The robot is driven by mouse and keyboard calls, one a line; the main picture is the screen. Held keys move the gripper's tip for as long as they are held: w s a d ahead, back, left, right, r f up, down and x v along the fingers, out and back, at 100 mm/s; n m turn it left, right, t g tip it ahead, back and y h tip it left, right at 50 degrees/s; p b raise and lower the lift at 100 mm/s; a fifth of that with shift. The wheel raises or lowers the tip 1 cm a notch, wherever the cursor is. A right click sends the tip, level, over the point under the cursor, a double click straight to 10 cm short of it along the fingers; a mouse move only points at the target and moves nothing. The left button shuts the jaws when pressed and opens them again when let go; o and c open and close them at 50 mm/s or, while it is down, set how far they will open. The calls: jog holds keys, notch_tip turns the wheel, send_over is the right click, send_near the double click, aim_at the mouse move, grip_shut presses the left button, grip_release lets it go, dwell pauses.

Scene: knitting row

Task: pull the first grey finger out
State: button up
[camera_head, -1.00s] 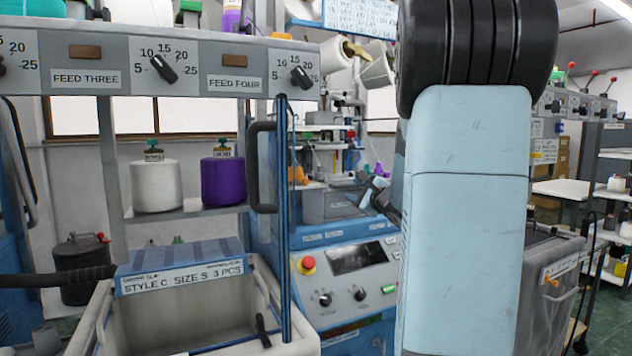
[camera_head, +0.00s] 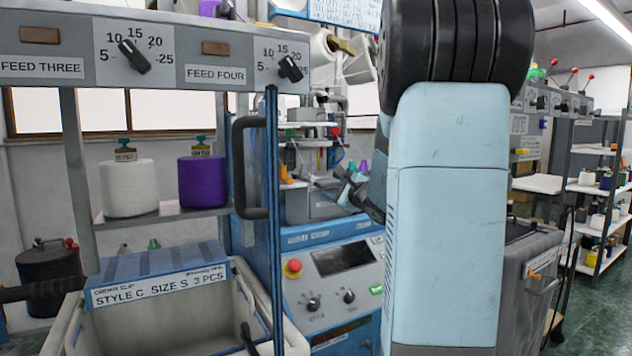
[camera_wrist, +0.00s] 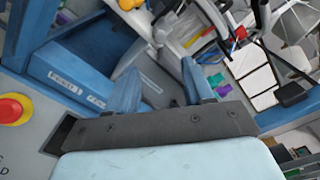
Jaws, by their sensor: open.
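My gripper (camera_wrist: 160,78) is open in the wrist view, with two blue fingers and a dark bar behind them. In the head view my gripper (camera_head: 358,192) shows small and dark, partly behind my own arm. It is at the work area of a blue knitting machine (camera_head: 345,235). A grey block (camera_head: 312,206) sits in that work area. A grey surface (camera_wrist: 158,82) shows between and beyond my fingers in the wrist view. I cannot make out a separate grey finger in either view. Nothing is visibly held.
The machine's sloped panel has a red button (camera_head: 292,268) and a dark screen (camera_head: 345,258). A pale bin (camera_head: 150,325) and blue box (camera_head: 158,272) stand at lower left. Yarn cones (camera_head: 203,181) sit on a shelf behind. A grey cart (camera_head: 528,270) stands to the right.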

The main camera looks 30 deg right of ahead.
aim_at(313, 180)
jog(key=w, duration=1.2)
jog(key=shift+w+a, duration=0.2)
jog(key=shift+w, duration=0.2)
jog(key=shift+c, duration=0.5)
jog(key=shift+f, duration=0.1)
grip_shut()
